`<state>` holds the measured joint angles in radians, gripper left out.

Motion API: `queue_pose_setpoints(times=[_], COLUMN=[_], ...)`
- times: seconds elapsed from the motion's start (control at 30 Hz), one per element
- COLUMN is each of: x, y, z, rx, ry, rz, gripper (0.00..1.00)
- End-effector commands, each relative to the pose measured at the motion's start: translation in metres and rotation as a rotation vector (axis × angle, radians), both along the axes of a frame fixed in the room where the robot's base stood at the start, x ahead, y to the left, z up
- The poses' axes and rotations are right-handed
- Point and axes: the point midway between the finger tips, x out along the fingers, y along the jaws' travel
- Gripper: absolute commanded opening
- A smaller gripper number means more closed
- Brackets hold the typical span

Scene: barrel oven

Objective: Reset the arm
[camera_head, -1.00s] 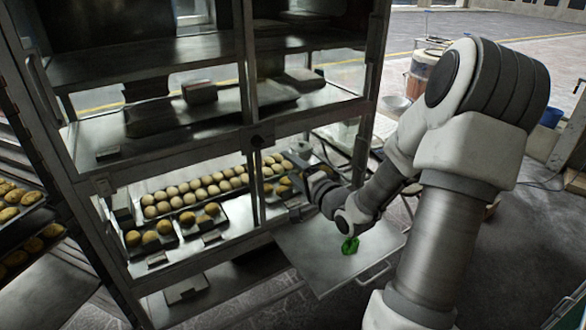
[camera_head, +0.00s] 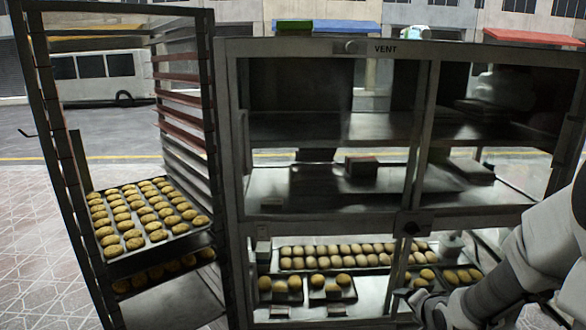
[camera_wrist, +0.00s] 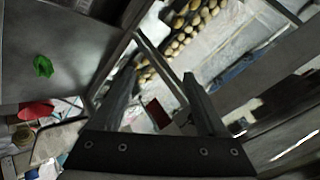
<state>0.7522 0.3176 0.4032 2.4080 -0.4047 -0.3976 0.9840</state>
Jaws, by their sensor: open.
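My arm enters the head view from the lower right. My gripper (camera_head: 408,298) shows at its end, in front of the lower right part of the metal oven (camera_head: 232,140). In the wrist view, my gripper (camera_wrist: 160,85) has its two dark fingers spread apart with nothing held between them. Rows of buns (camera_wrist: 185,30) show beyond the fingertips. A flat grey panel (camera_wrist: 60,80) with a small green item (camera_wrist: 43,66) on it lies to the left of the fingers.
A tall rack (camera_head: 65,150) holding trays of baked buns (camera_head: 145,215) stands left of the oven. Inside the oven's lower level are trays of buns (camera_head: 345,257). The upper shelves hold a few dark blocks (camera_head: 362,166). Paved floor is open at far left.

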Motion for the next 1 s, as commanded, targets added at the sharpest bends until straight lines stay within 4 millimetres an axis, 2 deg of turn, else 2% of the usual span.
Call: queue_pose_setpoints(times=[0.03,0.17,0.3,0.43,0.5,0.67,1.0], x=[-0.009,-0.044,-0.090,-0.136,-0.158,-0.183,-0.210], y=[0.014,0.046,0.082,0.117,0.132,0.143,0.132], z=[-0.002,-0.012,-0.013,0.001,0.019,0.062,0.154], rx=[-0.041,-0.122,-0.173,-0.200,-0.218,-0.281,-0.472], ry=[0.070,0.271,0.471,0.620,0.667,0.653,0.456], rz=[0.036,0.129,0.258,0.407,0.494,0.615,0.721], gripper=[0.76,0.76,0.76,0.76,0.76,0.76,0.76])
